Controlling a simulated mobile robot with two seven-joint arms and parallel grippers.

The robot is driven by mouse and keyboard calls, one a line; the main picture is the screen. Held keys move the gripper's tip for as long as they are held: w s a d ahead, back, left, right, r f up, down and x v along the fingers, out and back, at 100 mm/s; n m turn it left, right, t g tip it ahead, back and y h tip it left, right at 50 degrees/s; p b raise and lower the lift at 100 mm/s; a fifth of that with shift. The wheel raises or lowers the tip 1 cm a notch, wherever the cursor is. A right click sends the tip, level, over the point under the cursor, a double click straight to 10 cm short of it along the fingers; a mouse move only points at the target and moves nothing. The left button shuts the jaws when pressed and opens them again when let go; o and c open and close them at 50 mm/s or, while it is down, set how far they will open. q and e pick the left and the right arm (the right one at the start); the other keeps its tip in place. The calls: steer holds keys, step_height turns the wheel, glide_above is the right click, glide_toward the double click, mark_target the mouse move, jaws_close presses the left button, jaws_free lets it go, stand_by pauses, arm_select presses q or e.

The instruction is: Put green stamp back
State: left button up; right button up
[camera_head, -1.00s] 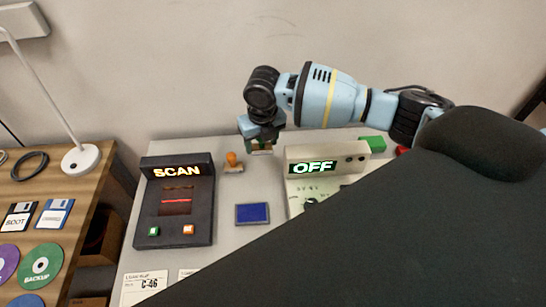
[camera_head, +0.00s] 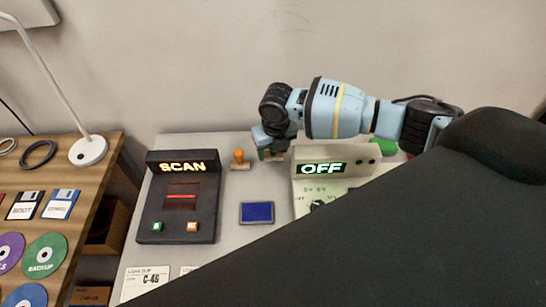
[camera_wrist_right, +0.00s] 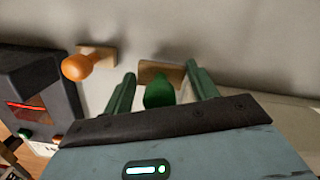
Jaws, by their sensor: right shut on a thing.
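The green stamp has a green handle (camera_wrist_right: 160,92) and a wooden base (camera_wrist_right: 162,72), seen in the right wrist view. My right gripper (camera_head: 271,152) is shut on it, with one green finger on each side. In the head view the stamp is mostly hidden by the gripper, at the back of the grey table, right of the orange stamp (camera_head: 239,160). The orange stamp stands upright and also shows in the wrist view (camera_wrist_right: 80,66). Whether the green stamp's base touches the table is unclear. My left gripper is not in view.
The black SCAN unit (camera_head: 180,195) is at left, the pale OFF box (camera_head: 350,172) just right of my gripper. A blue pad (camera_head: 257,213) lies in front. A green object (camera_head: 389,147) is partly visible behind the OFF box. The wall is close behind.

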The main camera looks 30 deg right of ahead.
mark_target(273, 154)
steer(key=shift+f, duration=1.8)
steer(key=shift+f, duration=0.2)
steer(key=o, duration=0.8)
steer(key=r, duration=0.4)
steer(key=s+r, duration=0.1)
steer(key=r, duration=0.7)
steer(key=shift+s+a+r, duration=0.1)
steer(key=shift+s+r, duration=0.05)
steer(key=shift+s, duration=0.1)
